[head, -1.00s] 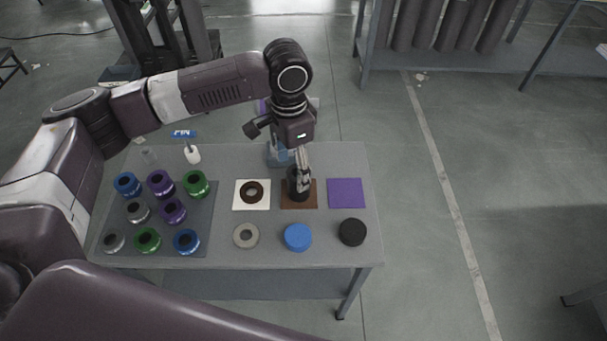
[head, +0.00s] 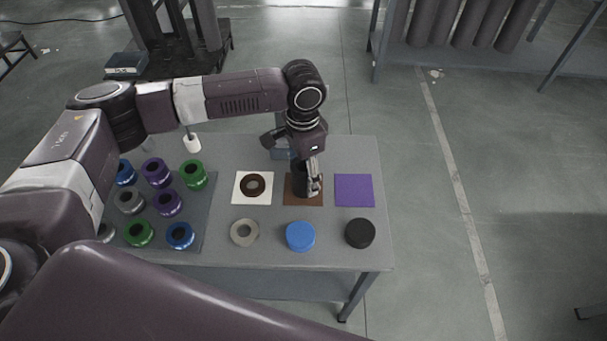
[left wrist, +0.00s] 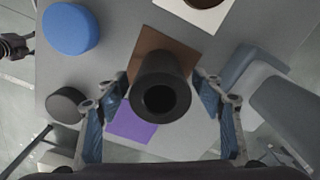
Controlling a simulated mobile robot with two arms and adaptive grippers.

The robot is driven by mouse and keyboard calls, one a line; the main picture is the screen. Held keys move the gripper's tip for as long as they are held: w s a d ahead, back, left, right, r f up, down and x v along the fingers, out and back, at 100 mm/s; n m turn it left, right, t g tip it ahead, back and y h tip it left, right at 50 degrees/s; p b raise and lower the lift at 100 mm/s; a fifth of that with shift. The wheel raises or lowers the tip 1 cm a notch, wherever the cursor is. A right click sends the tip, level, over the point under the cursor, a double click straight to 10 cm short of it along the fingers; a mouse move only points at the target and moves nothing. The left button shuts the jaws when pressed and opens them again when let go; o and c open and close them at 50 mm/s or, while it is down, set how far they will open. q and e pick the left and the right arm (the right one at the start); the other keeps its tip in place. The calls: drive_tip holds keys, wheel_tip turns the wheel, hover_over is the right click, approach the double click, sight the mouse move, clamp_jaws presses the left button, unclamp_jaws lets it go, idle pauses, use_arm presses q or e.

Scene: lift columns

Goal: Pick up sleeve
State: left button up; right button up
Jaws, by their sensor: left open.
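The sleeve (head: 299,181) is a black hollow cylinder standing upright on a brown square mat (head: 291,201). In the left wrist view the sleeve (left wrist: 160,98) shows its round open end toward the camera, at the picture's middle. My left gripper (head: 314,187) is low at the sleeve and hides part of its right side. In the left wrist view the left gripper (left wrist: 162,84) is open, with one blue-padded finger on each side of the sleeve and visible gaps between. My right gripper is not in view.
A white mat (head: 240,198) with a brown ring lies left of the sleeve, and a purple mat (head: 354,191) lies right. A grey ring (head: 235,241), blue disc (head: 300,236) and black disc (head: 360,232) lie in front. Several coloured rings stand on a tray (head: 200,215) at left.

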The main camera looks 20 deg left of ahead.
use_arm(q)
drive_tip(key=shift+w+f, duration=0.1)
drive_tip(key=shift+f, duration=1.45)
drive_tip(key=shift+c, duration=0.6)
drive_tip(key=shift+r, duration=0.1)
clamp_jaws()
wheel_tip(320, 180, up, 26)
drive_tip(key=p, duration=0.5)
